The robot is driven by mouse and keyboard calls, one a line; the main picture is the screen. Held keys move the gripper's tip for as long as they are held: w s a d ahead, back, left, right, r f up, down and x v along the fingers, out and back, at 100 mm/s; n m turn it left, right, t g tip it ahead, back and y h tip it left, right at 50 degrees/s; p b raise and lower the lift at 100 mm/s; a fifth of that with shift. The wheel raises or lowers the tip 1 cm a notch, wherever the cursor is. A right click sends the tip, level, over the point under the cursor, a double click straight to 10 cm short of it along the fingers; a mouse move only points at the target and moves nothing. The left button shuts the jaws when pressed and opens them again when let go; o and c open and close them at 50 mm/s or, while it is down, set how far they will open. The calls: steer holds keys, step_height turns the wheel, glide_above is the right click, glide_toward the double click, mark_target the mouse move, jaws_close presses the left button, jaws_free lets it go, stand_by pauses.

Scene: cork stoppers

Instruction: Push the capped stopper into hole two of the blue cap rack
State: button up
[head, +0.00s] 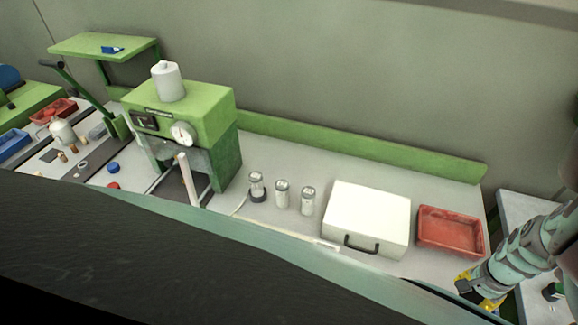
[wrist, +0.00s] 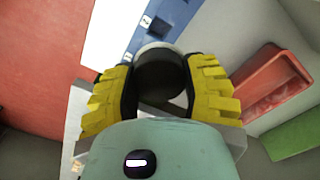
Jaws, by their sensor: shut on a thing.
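My gripper (wrist: 160,72) has yellow ribbed fingers with black inner pads. It is shut on a dark, round-topped piece with a pale rim, which I take to be the capped stopper (wrist: 160,78). In the head view my gripper (head: 478,294) is at the lower right, beyond the right end of the bench; the stopper cannot be made out there. The blue cap rack (wrist: 172,16) shows behind the stopper in the wrist view, with small white labels. Its holes are mostly hidden, so I cannot tell whether the stopper touches it or which hole it faces.
A red tray (wrist: 275,84) lies right of my gripper in the wrist view, and a red surface (wrist: 45,45) fills the left. In the head view, a white case (head: 370,208), a red tray (head: 450,229) and several metal-topped jars (head: 282,193) stand on the bench.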

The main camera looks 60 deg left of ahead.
mark_target(460, 304)
steer(key=shift+f+b, duration=3.15)
steer(key=shift+f, duration=0.2)
steer(key=shift+s+a, duration=0.1)
steer(key=shift+s, duration=0.05)
steer(key=shift+f+b, duration=0.8)
steer(key=shift+f, duration=0.45)
stand_by(0.4)
steer(key=o, duration=0.9)
steer(key=shift+o, duration=0.2)
steer(key=shift+r, duration=0.1)
